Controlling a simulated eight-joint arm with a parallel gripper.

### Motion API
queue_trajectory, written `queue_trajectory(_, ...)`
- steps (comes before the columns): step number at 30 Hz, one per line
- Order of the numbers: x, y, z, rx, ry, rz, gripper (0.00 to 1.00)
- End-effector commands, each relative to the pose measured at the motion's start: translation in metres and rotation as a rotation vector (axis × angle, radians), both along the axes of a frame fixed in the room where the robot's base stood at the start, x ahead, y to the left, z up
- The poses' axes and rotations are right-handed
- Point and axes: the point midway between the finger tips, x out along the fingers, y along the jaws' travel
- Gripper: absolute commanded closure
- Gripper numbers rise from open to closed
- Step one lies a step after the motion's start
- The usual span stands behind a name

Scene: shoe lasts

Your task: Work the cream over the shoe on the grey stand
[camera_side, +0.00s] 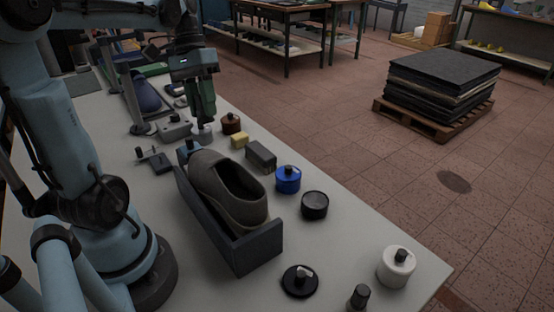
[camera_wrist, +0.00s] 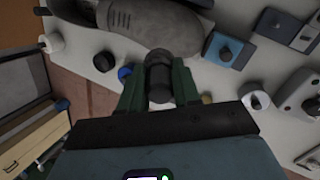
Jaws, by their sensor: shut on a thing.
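The taupe shoe (camera_side: 228,187) lies in the dark grey stand (camera_side: 258,248) on the pale bench, its opening facing up. The shoe also shows along the top of the wrist view (camera_wrist: 158,30). My gripper (camera_side: 202,118) points down over the bench, behind the shoe and apart from it. In the wrist view, its green fingers (camera_wrist: 158,84) are shut on a dark, round-ended tool (camera_wrist: 158,62). The tool's lower end is hard to make out in the side view. I cannot tell whether it carries cream, or which jar holds the cream.
A brown jar (camera_side: 231,123), yellow block (camera_side: 240,141) and grey block (camera_side: 261,156) stand near my gripper. A blue jar (camera_side: 288,182), black jar (camera_side: 314,205), black dish (camera_side: 300,284) and white jar (camera_side: 395,271) line the right side. Bare bench lies between the black and white jars.

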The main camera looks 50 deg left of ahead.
Motion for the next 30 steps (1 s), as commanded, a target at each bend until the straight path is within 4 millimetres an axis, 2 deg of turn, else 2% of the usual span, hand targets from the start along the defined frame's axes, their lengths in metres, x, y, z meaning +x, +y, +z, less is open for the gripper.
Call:
queue_trajectory(9,0.038,-0.069,-0.003,0.108,0.089,-0.278,0.99)
queue_trajectory(18,0.056,-0.126,-0.004,0.218,0.130,-0.484,0.99)
queue_trajectory(24,0.059,-0.142,-0.004,0.251,0.137,-0.538,0.99)
queue_trajectory(30,0.059,-0.144,-0.015,0.256,0.137,-0.542,0.99)
